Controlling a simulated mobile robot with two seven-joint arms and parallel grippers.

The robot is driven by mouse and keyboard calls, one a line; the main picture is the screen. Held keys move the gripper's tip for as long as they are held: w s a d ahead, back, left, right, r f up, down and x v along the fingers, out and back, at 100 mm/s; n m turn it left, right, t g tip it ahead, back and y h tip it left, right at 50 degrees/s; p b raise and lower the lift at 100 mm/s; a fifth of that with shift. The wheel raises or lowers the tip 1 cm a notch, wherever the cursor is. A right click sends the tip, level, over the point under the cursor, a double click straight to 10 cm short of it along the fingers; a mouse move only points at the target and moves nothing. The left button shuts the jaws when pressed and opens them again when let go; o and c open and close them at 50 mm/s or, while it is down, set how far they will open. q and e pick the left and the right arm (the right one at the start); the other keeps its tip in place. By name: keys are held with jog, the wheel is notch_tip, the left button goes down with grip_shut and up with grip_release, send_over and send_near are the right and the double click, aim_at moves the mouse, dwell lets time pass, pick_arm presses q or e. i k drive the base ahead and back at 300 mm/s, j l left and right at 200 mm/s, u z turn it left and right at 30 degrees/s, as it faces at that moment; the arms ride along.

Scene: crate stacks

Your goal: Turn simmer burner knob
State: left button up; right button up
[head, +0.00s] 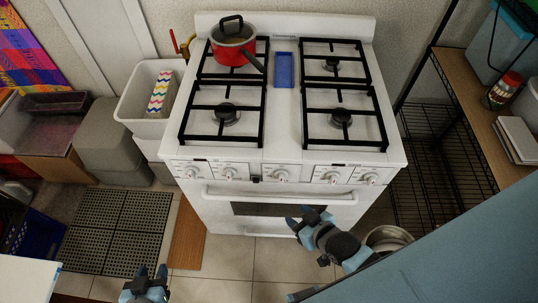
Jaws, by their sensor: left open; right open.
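A white stove (283,143) stands against the wall, with a row of several white knobs along its front panel. They include the far-left knob (188,173), the middle knob (281,176) and the far-right knob (370,179). Their labels are too small to read, so I cannot tell which is the simmer burner knob. My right gripper (301,217) is open and empty in front of the oven door, below the knob row and apart from the knobs. My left gripper (151,272) is open and empty, low at the bottom left, away from the stove.
A red pot (233,45) sits on the back-left burner. An oven handle (280,197) runs below the knobs. Bins (143,98) stand left of the stove, a wire shelf (430,130) right. A metal bowl (388,238) is near my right arm. The tiled floor in front is partly clear.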

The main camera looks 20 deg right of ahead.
aim_at(230, 173)
jog(key=z, duration=0.25)
jog(key=k+z, duration=0.2)
jog(key=z, duration=0.15)
jog(key=k+z, duration=0.15)
jog(key=z, duration=0.2)
jog(key=k+l+z, duration=0.15)
jog(key=z, duration=0.2)
